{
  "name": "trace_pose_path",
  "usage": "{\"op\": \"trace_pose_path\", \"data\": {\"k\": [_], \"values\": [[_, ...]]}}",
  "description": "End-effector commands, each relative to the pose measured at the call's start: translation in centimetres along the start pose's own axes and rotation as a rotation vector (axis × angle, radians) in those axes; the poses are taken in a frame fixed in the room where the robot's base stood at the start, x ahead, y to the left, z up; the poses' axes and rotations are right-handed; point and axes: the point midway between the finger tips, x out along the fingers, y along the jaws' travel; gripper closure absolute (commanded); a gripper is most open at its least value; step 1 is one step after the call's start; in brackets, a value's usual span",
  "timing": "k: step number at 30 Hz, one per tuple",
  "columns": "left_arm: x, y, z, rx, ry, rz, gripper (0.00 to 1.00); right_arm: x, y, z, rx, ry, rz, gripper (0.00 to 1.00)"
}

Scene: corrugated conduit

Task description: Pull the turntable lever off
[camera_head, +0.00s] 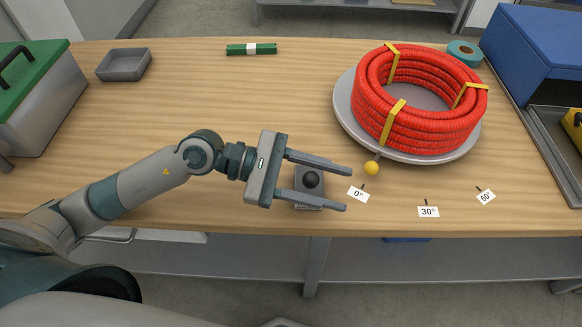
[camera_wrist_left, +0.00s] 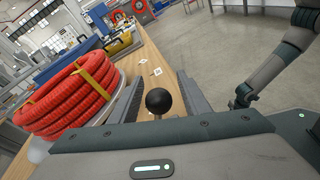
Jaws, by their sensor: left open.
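The lever is a black ball knob (camera_head: 311,180) on a small grey base (camera_head: 307,203) near the table's front edge. My left gripper (camera_head: 346,189) is open, with one finger on the far side of the knob and one on the near side. In the left wrist view the black ball (camera_wrist_left: 158,101) stands between the two fingers, with a gap on each side. The grey turntable (camera_head: 344,110) carries a coil of red corrugated conduit (camera_head: 427,130) bound with yellow straps. A yellow ball (camera_head: 371,168) sticks out from its front rim. My right arm shows in the left wrist view; its gripper is unclear.
Label cards reading 0° (camera_head: 358,194), 30° (camera_head: 428,211) and 60° (camera_head: 486,196) lie before the turntable. A green-lidded box (camera_head: 40,100), a grey tray (camera_head: 124,65), a green bundle (camera_head: 251,48), teal tape (camera_head: 464,52) and a blue box (camera_head: 540,50) surround clear tabletop.

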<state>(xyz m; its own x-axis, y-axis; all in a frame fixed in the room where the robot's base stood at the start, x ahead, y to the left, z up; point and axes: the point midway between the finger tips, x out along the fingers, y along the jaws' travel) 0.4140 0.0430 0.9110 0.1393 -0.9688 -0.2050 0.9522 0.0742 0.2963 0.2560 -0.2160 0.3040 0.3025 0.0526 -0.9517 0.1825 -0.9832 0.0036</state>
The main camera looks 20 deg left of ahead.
Motion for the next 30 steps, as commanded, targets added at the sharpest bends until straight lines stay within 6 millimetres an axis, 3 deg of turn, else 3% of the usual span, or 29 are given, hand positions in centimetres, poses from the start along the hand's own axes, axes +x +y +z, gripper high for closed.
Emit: {"op": "trace_pose_path", "data": {"k": [8, 14, 30], "values": [[-0.8, 0.0, -0.2, 0.001, 0.002, 0.001, 0.57, 0.3, 0.0, 0.3, 0.0, -0.012, 0.0, 0.52], [-3.0, -0.1, -0.3, 0.0, 0.004, 0.0, 0.57, 0.1, 0.6, 1.2, 0.007, -0.068, 0.005, 0.52], [-10.2, -0.1, -0.4, -0.003, 0.004, 0.0, 0.57, -4.9, 0.3, -2.7, 0.004, -0.072, 0.006, 0.52]]}}
